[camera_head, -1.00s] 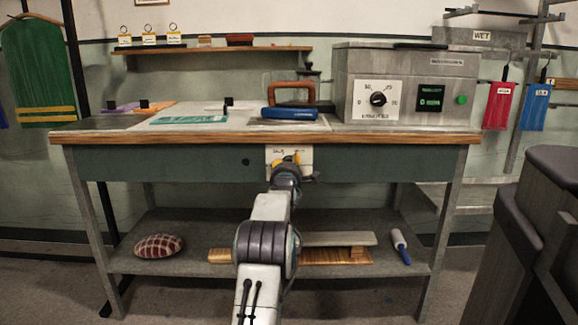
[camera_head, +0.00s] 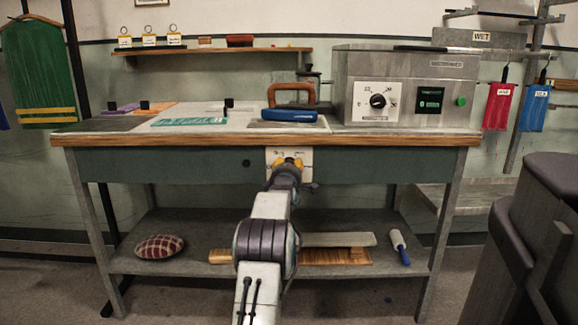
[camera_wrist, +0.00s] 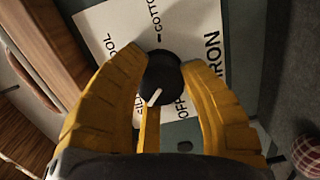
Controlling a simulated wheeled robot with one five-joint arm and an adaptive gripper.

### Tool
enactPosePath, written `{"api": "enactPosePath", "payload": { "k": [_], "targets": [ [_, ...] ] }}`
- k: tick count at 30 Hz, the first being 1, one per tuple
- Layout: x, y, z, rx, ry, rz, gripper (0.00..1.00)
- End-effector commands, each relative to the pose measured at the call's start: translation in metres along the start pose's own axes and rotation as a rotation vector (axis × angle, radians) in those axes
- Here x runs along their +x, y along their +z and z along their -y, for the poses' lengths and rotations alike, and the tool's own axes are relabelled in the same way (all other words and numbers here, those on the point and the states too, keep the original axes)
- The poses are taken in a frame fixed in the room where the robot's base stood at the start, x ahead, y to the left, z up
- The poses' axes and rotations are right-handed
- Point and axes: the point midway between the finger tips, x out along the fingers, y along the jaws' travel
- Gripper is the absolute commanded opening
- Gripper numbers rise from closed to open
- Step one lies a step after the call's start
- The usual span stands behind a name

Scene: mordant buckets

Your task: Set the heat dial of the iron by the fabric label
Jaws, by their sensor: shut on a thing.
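In the wrist view the black heat dial (camera_wrist: 162,72), with a white pointer line, sits on a white plate (camera_wrist: 112,28). The plate reads IRON, OFF and COTTON, with parts of the words for silk and wool. The pointer faces down-left in the picture, between OFF and the silk word. My gripper (camera_wrist: 164,70) has its yellow fingers closed on opposite sides of the dial. In the head view my gripper (camera_head: 287,162) is at the plate (camera_head: 305,157) on the bench front. The blue iron (camera_head: 290,115) with a brown handle stands above. A teal cloth (camera_head: 190,121) lies left of it; its label is unreadable.
The bench's wooden front edge (camera_head: 400,140) runs just above my gripper. A metal box with a dial (camera_head: 378,101) stands on the bench's right. A lower shelf (camera_head: 200,245) holds a checked cushion, boards and a roller. A dark object (camera_head: 540,230) stands at right.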

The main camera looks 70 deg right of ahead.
Motion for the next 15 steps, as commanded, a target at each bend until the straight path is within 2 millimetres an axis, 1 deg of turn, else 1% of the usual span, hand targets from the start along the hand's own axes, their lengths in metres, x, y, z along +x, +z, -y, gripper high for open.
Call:
{"api": "enactPosePath", "payload": {
  "k": [10,11,15],
  "targets": [
    [0.0001,0.0007,-0.0013,0.017,0.002,0.001,0.06],
    [0.0001,0.0007,-0.0013,0.017,0.002,0.001,0.41],
    [0.0001,0.0006,-0.001,0.017,0.002,0.001,0.53]
  ]
}}
